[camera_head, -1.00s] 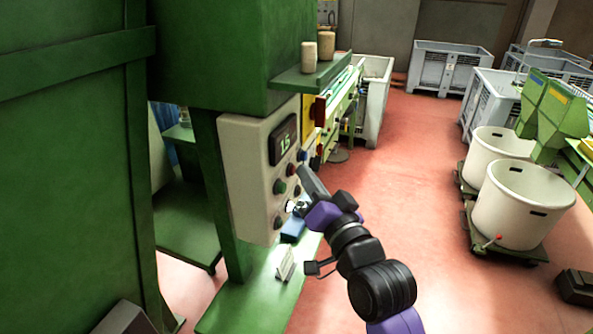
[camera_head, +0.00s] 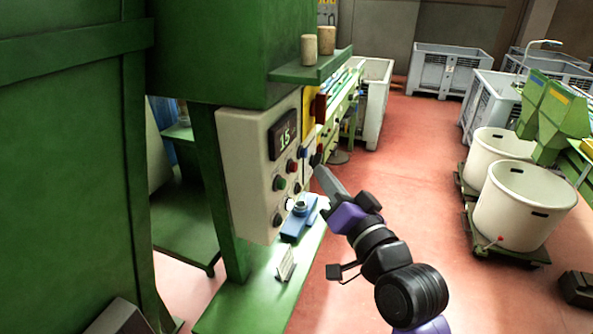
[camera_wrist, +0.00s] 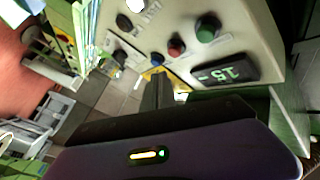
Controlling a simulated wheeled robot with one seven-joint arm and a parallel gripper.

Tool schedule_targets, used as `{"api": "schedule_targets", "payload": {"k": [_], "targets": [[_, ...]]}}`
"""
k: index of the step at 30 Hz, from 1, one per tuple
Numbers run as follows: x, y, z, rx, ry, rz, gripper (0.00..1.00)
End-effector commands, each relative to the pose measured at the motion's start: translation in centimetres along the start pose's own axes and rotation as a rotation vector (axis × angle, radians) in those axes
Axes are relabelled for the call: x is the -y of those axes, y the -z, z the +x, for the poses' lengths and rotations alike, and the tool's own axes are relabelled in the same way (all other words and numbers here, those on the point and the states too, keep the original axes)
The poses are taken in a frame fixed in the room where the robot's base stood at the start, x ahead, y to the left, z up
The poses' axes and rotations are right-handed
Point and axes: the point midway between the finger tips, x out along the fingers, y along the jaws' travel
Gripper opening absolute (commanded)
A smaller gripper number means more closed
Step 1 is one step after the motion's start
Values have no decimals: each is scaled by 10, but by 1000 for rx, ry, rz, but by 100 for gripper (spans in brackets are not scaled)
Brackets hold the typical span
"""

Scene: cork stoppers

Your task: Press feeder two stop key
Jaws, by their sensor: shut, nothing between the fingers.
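A beige control box (camera_head: 250,165) hangs on the green machine, its display (camera_head: 283,138) reading 15. Its face carries a red key (camera_head: 291,167), a green key (camera_head: 279,183), a blue key (camera_head: 303,153), black knobs and a lit white round part (camera_head: 290,204). No label is legible, so I cannot tell which is feeder two's stop key. My gripper (camera_head: 321,171) is shut and empty, apart from the box on its right. In the wrist view, the fingers (camera_wrist: 158,80) point toward the blue key (camera_wrist: 157,59), with the red key (camera_wrist: 176,47) and green key (camera_wrist: 207,28) right of it.
A green shelf (camera_head: 315,68) with two corks juts out above the box. A blue device (camera_head: 300,225) and a small white card (camera_head: 286,264) sit on the green ledge below.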

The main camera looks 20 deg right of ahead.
Motion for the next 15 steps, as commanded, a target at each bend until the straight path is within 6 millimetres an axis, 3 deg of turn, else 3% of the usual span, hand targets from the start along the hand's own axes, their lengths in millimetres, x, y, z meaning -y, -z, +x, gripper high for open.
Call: {"api": "schedule_targets", "payload": {"k": [7, 15], "targets": [[-13, 11, -16, -3, 0, 1, 0], [-15, 16, -22, -1, 2, 0, 0]]}}
